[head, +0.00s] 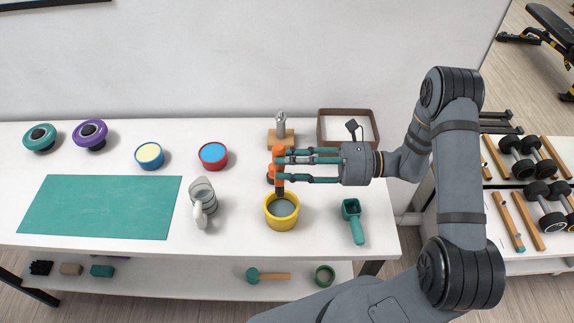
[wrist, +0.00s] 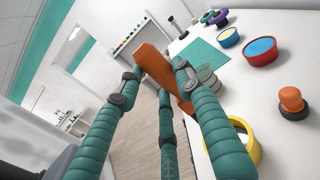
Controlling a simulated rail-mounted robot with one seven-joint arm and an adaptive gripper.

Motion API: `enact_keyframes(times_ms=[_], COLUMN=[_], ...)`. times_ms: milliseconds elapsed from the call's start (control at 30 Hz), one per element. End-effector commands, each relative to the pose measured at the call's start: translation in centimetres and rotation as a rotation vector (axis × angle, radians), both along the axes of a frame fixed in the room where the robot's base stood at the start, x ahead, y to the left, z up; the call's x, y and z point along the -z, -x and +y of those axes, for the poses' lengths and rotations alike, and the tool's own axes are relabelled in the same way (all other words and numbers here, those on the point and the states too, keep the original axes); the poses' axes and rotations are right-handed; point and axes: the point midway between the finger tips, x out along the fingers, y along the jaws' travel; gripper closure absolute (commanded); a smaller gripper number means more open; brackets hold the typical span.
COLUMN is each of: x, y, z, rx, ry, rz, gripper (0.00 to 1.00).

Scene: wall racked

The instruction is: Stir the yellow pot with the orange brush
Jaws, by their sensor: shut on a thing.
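The orange brush (head: 279,153) is upright in my gripper (head: 281,167), which is shut on its handle. The brush's dark lower end reaches down to the far part of the yellow pot's opening; I cannot tell whether it is inside or just above. The yellow pot (head: 282,222) stands on the white table below my gripper, with grey contents. In the wrist view the orange handle (wrist: 154,64) shows between the teal fingers of my gripper (wrist: 156,78). The yellow pot's rim (wrist: 251,148) is partly hidden by a finger there.
An orange knob on a dark base (wrist: 291,101) stands just behind the pot. A grey jug (head: 205,196) is left of it, a green scoop (head: 352,218) right.

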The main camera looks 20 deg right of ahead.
Motion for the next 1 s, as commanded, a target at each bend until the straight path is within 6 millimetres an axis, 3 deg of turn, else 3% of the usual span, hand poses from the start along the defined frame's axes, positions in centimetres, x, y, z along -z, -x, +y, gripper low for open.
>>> enact_keyframes(times_ms=[1000], x=[11.1], y=[0.1], z=[0.0], rx=[-0.003], ry=[0.0], rz=[0.002], gripper=[0.92])
